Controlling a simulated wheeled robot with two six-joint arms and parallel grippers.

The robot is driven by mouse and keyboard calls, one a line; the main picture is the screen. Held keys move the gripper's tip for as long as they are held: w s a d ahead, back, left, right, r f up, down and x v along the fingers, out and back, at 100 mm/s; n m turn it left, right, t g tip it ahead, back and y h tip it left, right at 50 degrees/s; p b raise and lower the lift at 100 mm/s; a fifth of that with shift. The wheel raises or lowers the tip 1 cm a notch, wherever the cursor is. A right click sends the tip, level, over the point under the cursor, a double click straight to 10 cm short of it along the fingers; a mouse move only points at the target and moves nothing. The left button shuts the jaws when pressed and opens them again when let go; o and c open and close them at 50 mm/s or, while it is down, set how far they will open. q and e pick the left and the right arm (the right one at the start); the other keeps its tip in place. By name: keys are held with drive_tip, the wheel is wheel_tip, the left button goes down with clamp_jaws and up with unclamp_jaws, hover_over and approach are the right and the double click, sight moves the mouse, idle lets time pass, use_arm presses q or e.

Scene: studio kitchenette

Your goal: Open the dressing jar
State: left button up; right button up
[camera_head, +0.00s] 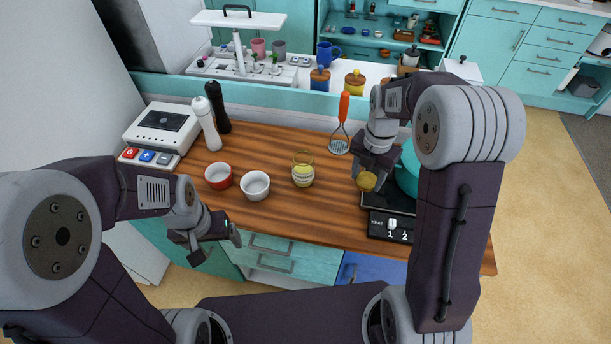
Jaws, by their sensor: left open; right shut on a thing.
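The dressing jar (303,175) is a glass jar with a pale label and yellowish contents. It stands upright on the wooden counter, and its top looks uncovered. My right gripper (366,172) is to the right of the jar, shut on a round golden-yellow lid (367,182). The lid is apart from the jar; its height above the counter is hard to tell. My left gripper (225,240) is open and empty at the counter's front edge, left of and nearer than the jar.
A red bowl (218,176) and a white bowl (255,186) stand left of the jar. White and black mills (207,124) stand behind them. The counter (305,220) before the jar is clear.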

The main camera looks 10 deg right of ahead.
hover_over(332, 188)
wheel_tip(332, 188, down, 6)
drive_tip(key=shift+r, duration=0.1)
wheel_tip(332, 188, down, 4)
drive_tip(key=shift+r, duration=0.1)
drive_tip(key=shift+f, duration=0.25)
drive_tip(key=o, duration=1.5)
drive_tip(key=shift+o, duration=0.2)
